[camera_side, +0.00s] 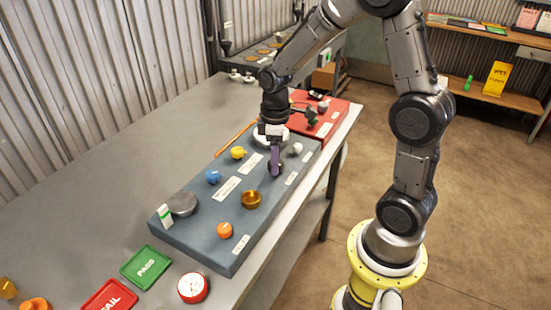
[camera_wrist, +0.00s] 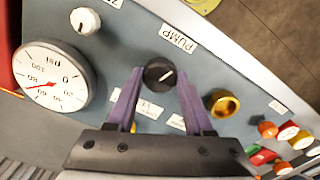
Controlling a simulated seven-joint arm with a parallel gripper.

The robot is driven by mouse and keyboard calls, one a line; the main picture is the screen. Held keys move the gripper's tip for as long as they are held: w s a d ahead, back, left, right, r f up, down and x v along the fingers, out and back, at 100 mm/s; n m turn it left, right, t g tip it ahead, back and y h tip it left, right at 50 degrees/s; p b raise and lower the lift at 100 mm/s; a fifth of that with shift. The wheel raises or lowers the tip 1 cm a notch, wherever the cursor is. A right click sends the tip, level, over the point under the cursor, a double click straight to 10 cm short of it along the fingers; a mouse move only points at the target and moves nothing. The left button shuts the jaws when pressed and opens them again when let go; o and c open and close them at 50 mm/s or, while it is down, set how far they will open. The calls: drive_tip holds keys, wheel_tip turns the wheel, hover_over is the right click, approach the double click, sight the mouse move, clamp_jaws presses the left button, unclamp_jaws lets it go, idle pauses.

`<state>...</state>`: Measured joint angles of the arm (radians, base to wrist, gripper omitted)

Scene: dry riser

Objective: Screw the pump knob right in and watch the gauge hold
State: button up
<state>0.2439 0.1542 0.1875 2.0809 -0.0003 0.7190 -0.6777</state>
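A round black knob (camera_wrist: 159,73) with a pale line sits on the blue-grey panel (camera_wrist: 112,45), near the label "PUMP" (camera_wrist: 178,38). My gripper (camera_wrist: 159,71) has a purple finger on either side of this knob, and both appear to touch it. In the side view my gripper (camera_side: 276,174) points straight down and hides most of the knob. The white gauge (camera_wrist: 52,78) beside it reads psi, and its red needle lies between about 60 and 80. In the side view my wrist largely covers the gauge.
The panel carries a white knob (camera_side: 297,148), a brass fitting (camera_side: 251,199), and orange (camera_side: 225,230), blue (camera_side: 213,176) and yellow (camera_side: 238,153) knobs. A red case (camera_side: 325,128) adjoins its far end. Green PASS (camera_side: 147,266) and red FAIL (camera_side: 110,299) trays lie in front.

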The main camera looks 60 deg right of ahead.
clamp_jaws()
drive_tip(key=shift+r+m, duration=0.1)
drive_tip(key=shift+m, duration=3.2)
drive_tip(key=o, duration=0.8)
unclamp_jaws()
